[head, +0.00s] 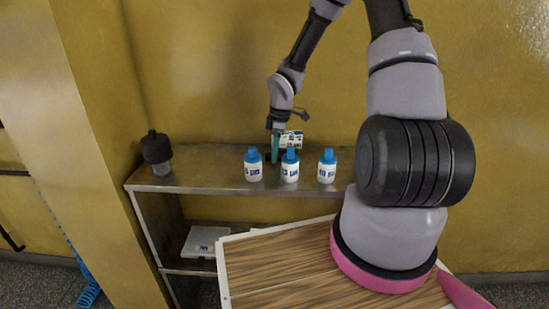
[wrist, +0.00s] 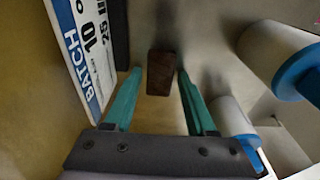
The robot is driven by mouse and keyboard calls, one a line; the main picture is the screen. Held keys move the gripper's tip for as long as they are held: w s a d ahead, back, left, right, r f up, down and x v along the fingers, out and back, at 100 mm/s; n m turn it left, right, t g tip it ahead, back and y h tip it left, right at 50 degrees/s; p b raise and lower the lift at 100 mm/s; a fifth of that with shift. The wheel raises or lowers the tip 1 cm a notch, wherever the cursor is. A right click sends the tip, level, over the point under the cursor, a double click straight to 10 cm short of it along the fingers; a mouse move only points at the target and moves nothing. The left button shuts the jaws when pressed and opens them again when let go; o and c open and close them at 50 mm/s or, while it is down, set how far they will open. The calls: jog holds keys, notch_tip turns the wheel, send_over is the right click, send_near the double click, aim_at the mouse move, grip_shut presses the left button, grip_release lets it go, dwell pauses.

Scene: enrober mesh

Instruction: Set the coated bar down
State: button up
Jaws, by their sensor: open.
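The coated bar (wrist: 161,73) is a small dark brown block in the wrist view. It sits between and just beyond the tips of my two teal fingers. My gripper (wrist: 160,78) is open, with a gap visible on either side of the bar. The bar appears to rest on the shelf surface, though its contact is hard to make out. In the head view my gripper (head: 274,148) points down over the metal shelf (head: 210,180), behind the bottles. I cannot clearly make out the bar there.
Three white bottles with blue caps (head: 253,166) (head: 290,166) (head: 327,167) stand in front of my gripper. A batch card (head: 291,140) stands close beside it, also large in the wrist view (wrist: 92,45). A black-topped jar (head: 156,152) stands at the shelf's left end. The shelf between is clear.

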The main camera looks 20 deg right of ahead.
jog(key=c, duration=0.8)
jog(key=shift+o, duration=0.2)
